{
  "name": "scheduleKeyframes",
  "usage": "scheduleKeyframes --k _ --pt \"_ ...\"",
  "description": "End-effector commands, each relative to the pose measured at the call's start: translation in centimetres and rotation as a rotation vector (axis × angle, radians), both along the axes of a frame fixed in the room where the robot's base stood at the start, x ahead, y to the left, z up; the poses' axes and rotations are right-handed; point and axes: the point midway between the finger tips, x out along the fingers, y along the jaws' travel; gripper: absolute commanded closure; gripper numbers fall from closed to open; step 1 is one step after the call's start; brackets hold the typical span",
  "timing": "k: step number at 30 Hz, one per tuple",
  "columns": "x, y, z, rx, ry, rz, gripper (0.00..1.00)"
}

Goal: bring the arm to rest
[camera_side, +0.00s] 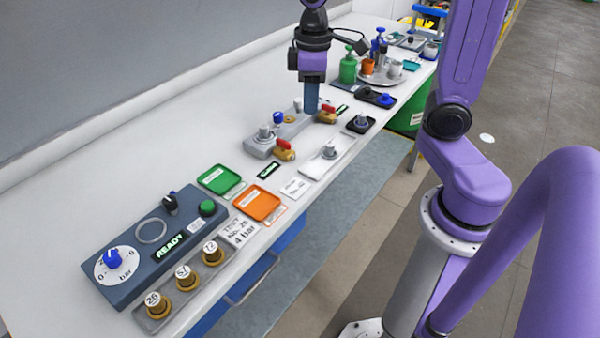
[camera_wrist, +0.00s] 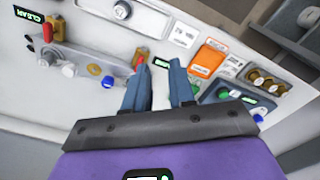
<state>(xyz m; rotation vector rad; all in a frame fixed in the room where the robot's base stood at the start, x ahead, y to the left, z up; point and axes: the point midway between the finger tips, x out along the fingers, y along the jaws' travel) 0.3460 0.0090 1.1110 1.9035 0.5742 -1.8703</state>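My gripper (camera_side: 311,110) points down over the far half of the white bench, above or just behind the grey valve block (camera_side: 262,148); whether it touches cannot be told. In the wrist view the two blue fingers of my gripper (camera_wrist: 159,70) stand apart with a clear gap and nothing between them. The valve block also shows in the wrist view (camera_wrist: 85,55), left of the fingers, with its red-handled valves and blue knob.
Near the front are the READY panel (camera_side: 135,262), a tray of brass plugs (camera_side: 187,287), an orange tray (camera_side: 258,204) and a green tray (camera_side: 219,179). Beyond my gripper stand a green bottle (camera_side: 348,68) and a round tray with cups (camera_side: 378,80). The bench's wall side is clear.

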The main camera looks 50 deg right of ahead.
Motion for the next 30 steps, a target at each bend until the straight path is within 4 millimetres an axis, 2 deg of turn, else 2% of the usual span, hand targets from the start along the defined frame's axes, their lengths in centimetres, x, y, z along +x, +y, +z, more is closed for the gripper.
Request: scheduleKeyframes --k 3,9,18,24,30 --pt "-3.1 2.0 -0.6 0.001 -0.001 0.093 0.76" --pt "-8.3 4.0 -1.6 0.005 -0.003 0.236 0.76" --pt "-15.6 4.7 -3.2 0.011 -0.006 0.435 0.76" --pt "-17.9 4.5 -3.8 0.013 -0.006 0.5 0.76" --pt "-18.2 4.4 -3.9 0.013 -0.006 0.508 0.76"
